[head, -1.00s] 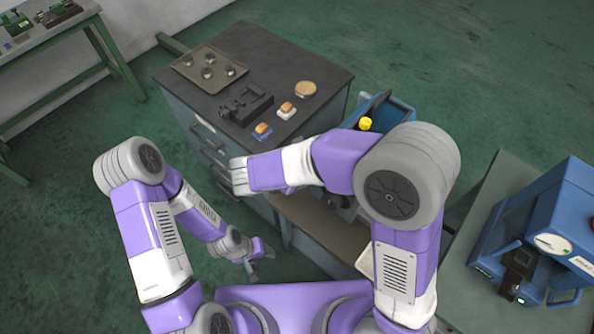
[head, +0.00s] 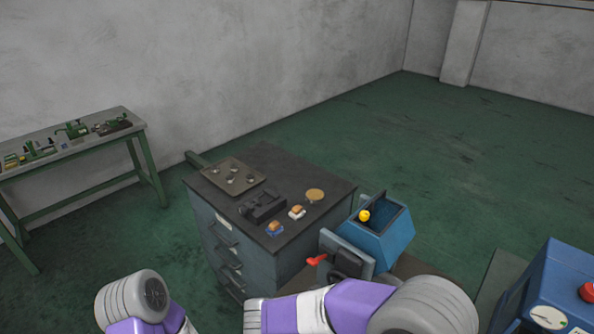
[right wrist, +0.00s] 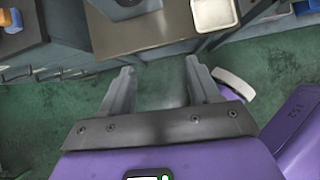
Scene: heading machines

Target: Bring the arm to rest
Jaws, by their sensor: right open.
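My right arm (head: 340,308) crosses the bottom of the head view, purple and white with a grey joint at right. Its gripper is out of the head view. In the right wrist view my right gripper (right wrist: 160,85) is open, its two grey fingers apart with only green floor between them. Nothing is held. My left arm (head: 140,300) shows only as a grey joint and purple link at the lower left of the head view. The left gripper is out of view.
A dark-topped drawer cabinet (head: 290,165) carries a tray (head: 233,180), a black fixture (head: 262,206) and small blocks. A blue machine (head: 385,237) with a red handle stands beside it. Another blue machine (head: 550,300) is at lower right. A green-legged bench (head: 90,143) stands left. Floor behind is clear.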

